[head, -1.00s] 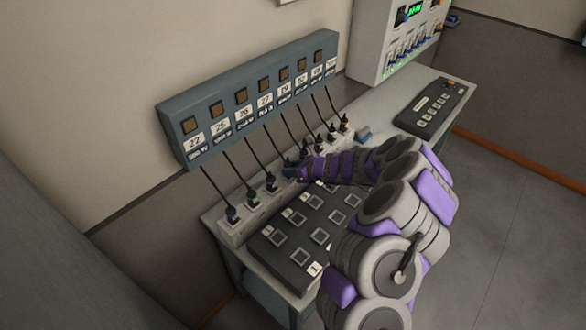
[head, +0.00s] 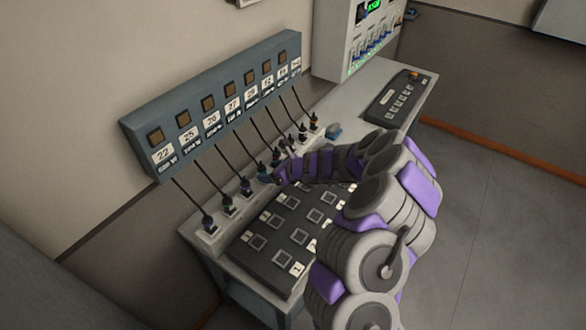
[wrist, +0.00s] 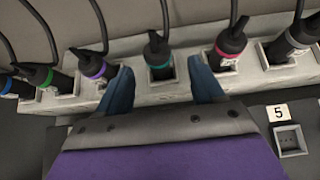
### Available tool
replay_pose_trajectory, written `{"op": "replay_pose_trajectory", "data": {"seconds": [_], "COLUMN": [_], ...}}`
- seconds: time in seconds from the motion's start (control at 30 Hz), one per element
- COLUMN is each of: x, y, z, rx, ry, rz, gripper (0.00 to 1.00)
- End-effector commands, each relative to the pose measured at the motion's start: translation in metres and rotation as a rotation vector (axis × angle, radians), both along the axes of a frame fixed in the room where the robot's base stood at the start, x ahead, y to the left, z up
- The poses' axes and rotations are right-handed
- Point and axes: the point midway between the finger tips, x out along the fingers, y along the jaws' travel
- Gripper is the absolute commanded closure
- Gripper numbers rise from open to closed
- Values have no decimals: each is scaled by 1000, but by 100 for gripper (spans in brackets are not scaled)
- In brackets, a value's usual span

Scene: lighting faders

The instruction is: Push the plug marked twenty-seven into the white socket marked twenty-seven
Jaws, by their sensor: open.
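The cable under the panel label 27 (head: 232,105) runs down to a dark plug with a teal band (head: 264,172), fourth from the left. In the wrist view this plug (wrist: 158,50) stands upright at a square opening of the white socket block (wrist: 188,94). I cannot tell how deep it sits, and no number on plug or socket is readable. My gripper (wrist: 160,70) is open, with one blue finger on each side of the teal plug and gaps between. In the head view my gripper (head: 281,177) is at the block, its fingers partly hidden.
A purple-banded plug (wrist: 92,67) stands close on the left and a pink-banded plug (wrist: 229,46) on the right, with more plugs beyond. Cables hang from the grey panel (head: 140,125). A dark board (head: 277,252) of square sockets lies in front.

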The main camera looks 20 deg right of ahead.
Motion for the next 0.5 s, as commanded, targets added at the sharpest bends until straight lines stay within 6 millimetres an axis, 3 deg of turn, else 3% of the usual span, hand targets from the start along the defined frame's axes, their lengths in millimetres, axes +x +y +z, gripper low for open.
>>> {"op": "replay_pose_trajectory", "data": {"seconds": [0.5], "x": [-59], "y": [-45], "z": [52], "rx": [1], "ry": [2], "rz": [-3], "gripper": [33]}}
